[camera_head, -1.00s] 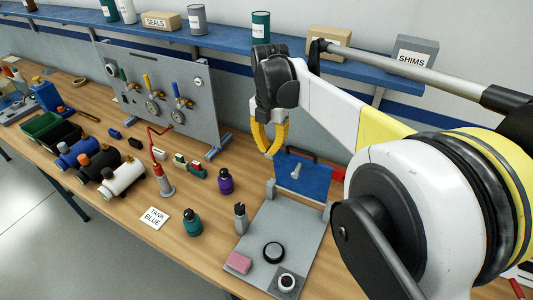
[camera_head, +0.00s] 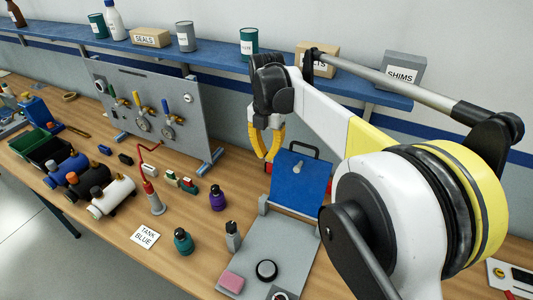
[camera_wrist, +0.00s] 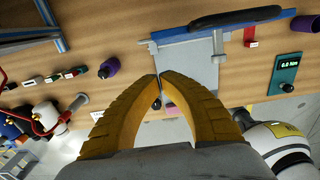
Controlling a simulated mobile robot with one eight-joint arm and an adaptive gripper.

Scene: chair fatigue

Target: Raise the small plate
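The small plate seems to be the blue plate (camera_head: 284,176) at the far end of a grey base plate (camera_head: 262,244). It is tilted up from the base and has a grey knob and a black handle (camera_head: 304,149) at its top edge. My gripper (camera_head: 266,158) has yellow fingers. In the head view it overlaps the blue plate's upper left side; contact cannot be told. In the wrist view my gripper's tips (camera_wrist: 160,76) meet, with nothing seen between them. A grey panel (camera_wrist: 188,52) and a black bar (camera_wrist: 236,19) lie beyond the tips.
A grey gauge panel (camera_head: 150,107) stands at the back left. A teal bottle (camera_head: 183,241), a purple bottle (camera_head: 217,198) and a red-tipped grey cone (camera_head: 155,203) stand left of the base. A blue shelf (camera_head: 215,60) runs along the wall.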

